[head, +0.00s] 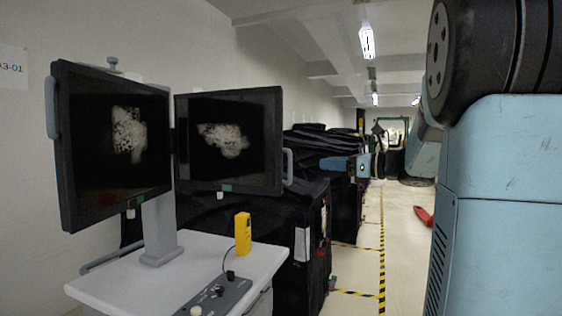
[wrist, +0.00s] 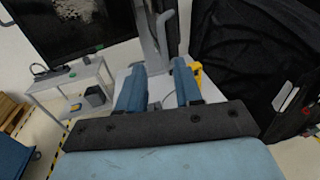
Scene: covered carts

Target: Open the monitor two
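Two dark monitors stand on one grey post in the head view, a left monitor (head: 88,185) and a right monitor (head: 262,150), both showing pale blotchy pictures. No number is readable on either. The right monitor has a grey handle (head: 289,167) on its right edge; the left one has a handle (head: 52,108) on its left edge. My blue gripper (head: 335,164) is right of the right monitor's handle, apart from it. In the wrist view my gripper (wrist: 158,88) has its two fingers spread with nothing held. A monitor screen (wrist: 115,22) shows at upper left there.
A white cart top (head: 200,262) carries a yellow device (head: 242,234) and a control panel (head: 215,299). Black covered carts (head: 305,215) stand behind it. The aisle floor (head: 402,240) at right is mostly clear, with a red object (head: 424,216) on it.

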